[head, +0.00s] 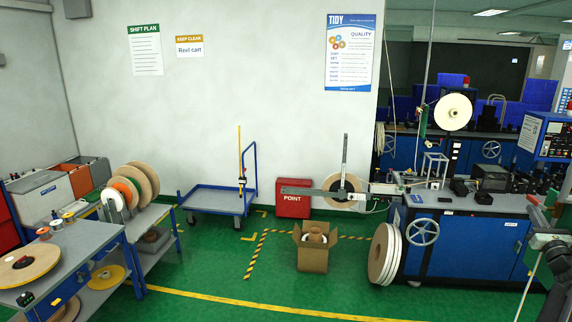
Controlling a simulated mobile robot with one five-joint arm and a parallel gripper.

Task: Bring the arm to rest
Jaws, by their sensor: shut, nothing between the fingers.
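My gripper (541,241) shows as a dark shape at the right edge, in front of the blue machine bench. It is shut and holds nothing. Part of my arm is cut off by the picture's edge. The gripper is well apart from the reels, the box and the cart.
A blue machine bench (465,246) stands at right, with a large reel (384,254) leaning at its left end. An open cardboard box (313,258) and a red box (293,198) stand nearby. A blue cart (212,199) is at the wall. Green floor lies clear at centre left.

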